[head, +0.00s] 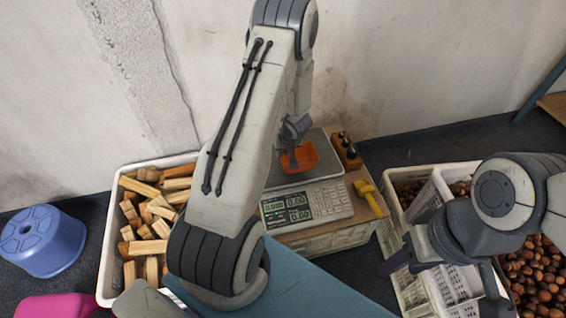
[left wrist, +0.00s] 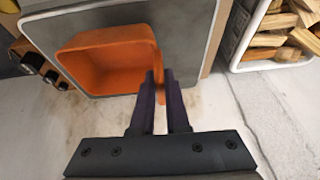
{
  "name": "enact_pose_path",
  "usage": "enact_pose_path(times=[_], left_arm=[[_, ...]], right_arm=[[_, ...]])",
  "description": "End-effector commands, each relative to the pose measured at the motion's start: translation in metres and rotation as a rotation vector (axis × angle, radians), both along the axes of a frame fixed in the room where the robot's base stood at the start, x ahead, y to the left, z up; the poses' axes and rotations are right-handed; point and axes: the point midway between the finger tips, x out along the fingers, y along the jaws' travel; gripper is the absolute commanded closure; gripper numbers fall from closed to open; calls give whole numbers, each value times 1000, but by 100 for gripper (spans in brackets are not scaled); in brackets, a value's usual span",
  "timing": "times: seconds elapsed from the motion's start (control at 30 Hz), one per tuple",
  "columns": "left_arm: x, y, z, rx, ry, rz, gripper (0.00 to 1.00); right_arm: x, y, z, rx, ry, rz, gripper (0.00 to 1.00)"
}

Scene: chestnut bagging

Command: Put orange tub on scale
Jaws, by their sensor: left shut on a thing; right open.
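The orange tub (head: 300,158) is at the scale's plate in the head view, partly hidden by my left arm. In the left wrist view the empty tub (left wrist: 105,62) is over the grey plate (left wrist: 192,40); I cannot tell whether it rests on it. My left gripper (left wrist: 160,75) is shut on the tub's rim. The scale (head: 306,203) has a lit display and a keypad at its front. My right gripper (head: 392,264) is open and empty, beside the white crates at the right, away from the tub.
A white crate of wood pieces (head: 108,262) stands left of the scale. Weights (head: 346,150) and a yellow object (head: 369,197) lie right of it. Crates of chestnuts (head: 535,272) fill the right. A blue stool (head: 42,241) and a pink object (head: 58,306) are at left.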

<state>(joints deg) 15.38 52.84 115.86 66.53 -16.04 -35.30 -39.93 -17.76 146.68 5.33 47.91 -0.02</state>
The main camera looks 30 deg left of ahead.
Motion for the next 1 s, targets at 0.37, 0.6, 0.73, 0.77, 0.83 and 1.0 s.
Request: enact_pose_path(times=[0.37,0.6,0.73,0.77,0.83,1.0], left_arm=[[0,-1,-38,0,0,-1,100],[0,-1,-40,-1,1,-1,100],[0,-1,-39,-1,1,-1,57],[0,-1,-39,-1,1,-1,57],[0,-1,-39,-1,1,-1,57],[0,-1,-38,-1,1,-1,57]], right_arm=[[0,0,-26,0,0,0,50],[0,0,-28,0,0,0,50],[0,0,-27,0,0,0,50],[0,0,-27,0,0,0,50],[0,0,-27,0,0,0,50],[0,0,-26,0,0,0,50]])
